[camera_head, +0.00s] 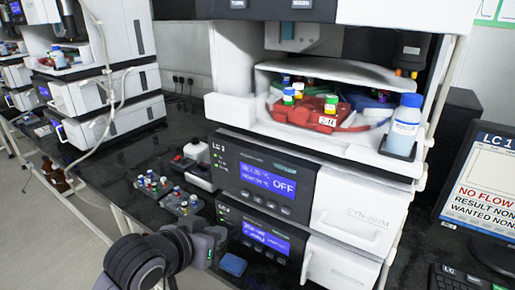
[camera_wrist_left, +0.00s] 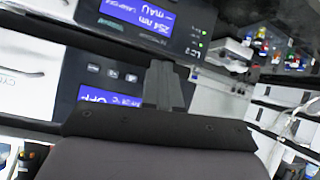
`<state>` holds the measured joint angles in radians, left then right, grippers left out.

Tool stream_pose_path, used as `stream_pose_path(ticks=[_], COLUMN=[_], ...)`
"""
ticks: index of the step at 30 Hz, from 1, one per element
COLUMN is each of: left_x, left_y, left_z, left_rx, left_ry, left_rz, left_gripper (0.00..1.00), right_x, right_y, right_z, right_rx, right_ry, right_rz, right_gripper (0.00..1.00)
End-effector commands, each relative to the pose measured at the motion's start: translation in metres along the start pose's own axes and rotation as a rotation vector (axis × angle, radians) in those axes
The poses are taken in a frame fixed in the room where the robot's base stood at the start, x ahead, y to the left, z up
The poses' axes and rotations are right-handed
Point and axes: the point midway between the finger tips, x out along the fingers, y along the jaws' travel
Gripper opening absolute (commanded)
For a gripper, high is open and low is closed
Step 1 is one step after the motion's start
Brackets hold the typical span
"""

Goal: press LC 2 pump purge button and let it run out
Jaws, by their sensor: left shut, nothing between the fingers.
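My left gripper (camera_head: 212,243) is shut and empty, close to the left side of the lower module (camera_head: 335,265) of the nearest stack. Its fingers (camera_wrist_left: 165,82) also show in the left wrist view, pointing at the front panels. The lower module's blue screen (camera_head: 266,238) reads 254 nm and mAU in the wrist view, beside an LC 2 label (camera_wrist_left: 207,54). Above it, a module's blue screen (camera_head: 269,183) shows a temperature and OFF, over a row of small buttons (camera_head: 271,203). I cannot make out a purge button, and no pump is clearly marked. My right gripper is not in view.
Small racks of coloured vials (camera_head: 153,185) stand on the dark bench left of the stack. A blue pad (camera_head: 233,265) lies by the lower module. A blue-capped bottle (camera_head: 405,125) stands above. A monitor (camera_head: 485,185) at right reads LC 1, NO FLOW. Another stack (camera_head: 105,100) is behind left.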

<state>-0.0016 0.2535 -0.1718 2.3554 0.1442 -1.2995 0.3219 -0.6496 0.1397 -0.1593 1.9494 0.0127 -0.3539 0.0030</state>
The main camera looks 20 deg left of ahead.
Motion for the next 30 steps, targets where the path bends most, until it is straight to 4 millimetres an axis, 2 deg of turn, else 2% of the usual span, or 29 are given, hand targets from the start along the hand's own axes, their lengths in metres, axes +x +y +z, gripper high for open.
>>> stream_pose_path(ticks=[1, 3, 8, 14, 18, 23, 30], left_x=[0.000, -0.001, -0.011, -0.038, -0.065, -0.104, -0.181], left_y=[0.002, 0.006, 0.015, 0.028, 0.037, 0.048, 0.064], left_z=[-0.025, -0.054, -0.122, -0.202, -0.253, -0.307, -0.380], left_rx=[-0.007, -0.025, -0.063, -0.105, -0.131, -0.154, -0.180], left_ry=[0.058, 0.129, 0.290, 0.481, 0.604, 0.739, 0.935], left_rz=[0.013, 0.035, 0.093, 0.181, 0.248, 0.335, 0.486], left_gripper=[0.00, 0.00, 0.00, 0.00, 0.00, 0.00, 0.00], right_x=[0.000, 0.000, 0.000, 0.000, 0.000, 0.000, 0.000], right_y=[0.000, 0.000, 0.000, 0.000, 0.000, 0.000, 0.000], right_z=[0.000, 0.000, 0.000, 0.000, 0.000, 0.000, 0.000], right_rx=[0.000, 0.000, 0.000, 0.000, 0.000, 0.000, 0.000], right_ry=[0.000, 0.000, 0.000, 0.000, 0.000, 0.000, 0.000], right_rz=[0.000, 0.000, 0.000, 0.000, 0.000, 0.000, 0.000], right_gripper=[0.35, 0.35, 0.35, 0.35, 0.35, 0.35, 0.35])
